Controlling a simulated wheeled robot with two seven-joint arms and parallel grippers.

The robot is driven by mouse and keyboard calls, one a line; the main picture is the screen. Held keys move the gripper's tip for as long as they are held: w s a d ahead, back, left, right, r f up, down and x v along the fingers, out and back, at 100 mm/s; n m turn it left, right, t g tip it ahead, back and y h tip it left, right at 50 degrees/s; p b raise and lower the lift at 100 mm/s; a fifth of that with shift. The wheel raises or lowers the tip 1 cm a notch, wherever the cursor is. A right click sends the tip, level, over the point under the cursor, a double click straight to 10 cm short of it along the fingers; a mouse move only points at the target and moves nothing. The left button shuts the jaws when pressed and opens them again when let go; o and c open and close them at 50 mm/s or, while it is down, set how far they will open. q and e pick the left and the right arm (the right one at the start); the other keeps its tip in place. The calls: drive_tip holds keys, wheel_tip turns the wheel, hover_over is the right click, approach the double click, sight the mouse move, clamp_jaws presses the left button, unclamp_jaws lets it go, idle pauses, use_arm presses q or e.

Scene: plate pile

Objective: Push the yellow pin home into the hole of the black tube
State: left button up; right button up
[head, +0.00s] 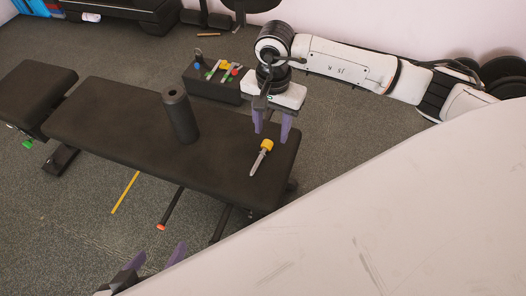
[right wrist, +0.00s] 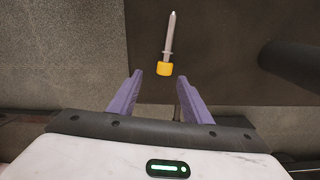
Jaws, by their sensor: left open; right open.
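The yellow pin (head: 262,157), with a yellow head and a grey pointed shaft, lies on the bench's right part. The black tube (head: 181,119) stands upright on the bench to its left, its hole facing up. My right gripper (head: 271,130) is open and empty, above and just behind the pin's head. In the right wrist view the pin (right wrist: 167,48) lies just beyond the fingertips (right wrist: 161,78), head toward them. The tube (right wrist: 290,60) is partly cut off at the right edge there. My left gripper (head: 158,257) is open at the lower left, away from both, partly cut off.
The black padded bench (head: 110,120) has free room left of the tube and between tube and pin. A dark box (head: 214,84) with small coloured items stands behind it. A large pale surface (head: 390,220) fills the lower right. A second bench section (head: 38,92) stands at left.

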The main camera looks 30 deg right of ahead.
sight(267, 141)
drive_tip(key=f, duration=0.1)
drive_tip(key=f+b, duration=0.1)
drive_tip(key=f, duration=0.3)
drive_tip(key=shift+w+a+b, duration=0.2)
drive_tip(key=shift+a+b, duration=0.1)
drive_tip(key=shift+a, duration=0.1)
clamp_jaws()
